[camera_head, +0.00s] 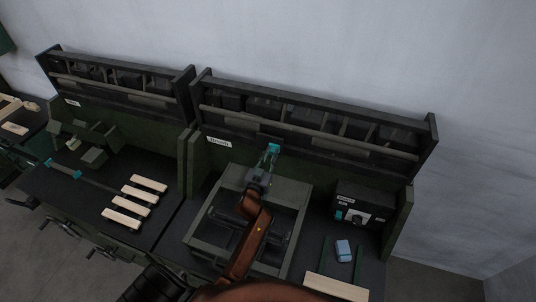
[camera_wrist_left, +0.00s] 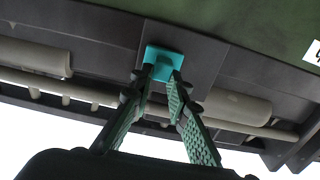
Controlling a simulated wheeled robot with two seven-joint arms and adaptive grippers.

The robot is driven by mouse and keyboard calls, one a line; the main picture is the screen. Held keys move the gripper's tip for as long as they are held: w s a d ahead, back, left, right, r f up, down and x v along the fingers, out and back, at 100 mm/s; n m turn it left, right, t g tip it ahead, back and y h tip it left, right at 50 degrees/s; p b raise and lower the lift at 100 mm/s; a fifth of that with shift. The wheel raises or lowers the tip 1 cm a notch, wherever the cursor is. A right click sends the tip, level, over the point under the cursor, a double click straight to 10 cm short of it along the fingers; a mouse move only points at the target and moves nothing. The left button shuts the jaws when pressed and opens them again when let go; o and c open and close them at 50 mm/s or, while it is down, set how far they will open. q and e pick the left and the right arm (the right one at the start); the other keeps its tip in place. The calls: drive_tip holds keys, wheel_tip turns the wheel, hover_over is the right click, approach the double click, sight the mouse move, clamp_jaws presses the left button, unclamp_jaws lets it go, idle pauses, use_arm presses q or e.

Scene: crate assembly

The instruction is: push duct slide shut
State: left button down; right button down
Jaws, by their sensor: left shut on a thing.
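A teal square tab (camera_wrist_left: 163,62) sits against a dark plate under the shelf unit in the left wrist view; I take it for the duct slide's handle. The fingers of my left gripper (camera_wrist_left: 162,78) are shut on this tab, one on each side. In the head view, my left gripper (camera_head: 270,158) reaches up to the back panel below the shelf, with teal (camera_head: 273,148) showing at its tips. How far the slide stands open cannot be told. My right gripper is not in view.
A dark green crate frame (camera_head: 303,200) lies on the bench below my left arm. To its right are a dark labelled box (camera_head: 372,205), a light-blue block (camera_head: 343,250) and a wooden board (camera_head: 335,288). Several wooden slats (camera_head: 149,183) lie on the left bench. The shelf (camera_head: 315,130) overhangs the gripper's area.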

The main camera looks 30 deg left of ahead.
use_arm(q)
drive_tip(key=c, duration=1.9)
unclamp_jaws()
drive_tip(key=shift+d, duration=0.35)
drive_tip(key=shift+o, duration=0.3)
drive_tip(key=shift+a, duration=0.15)
drive_tip(key=v, duration=1.2)
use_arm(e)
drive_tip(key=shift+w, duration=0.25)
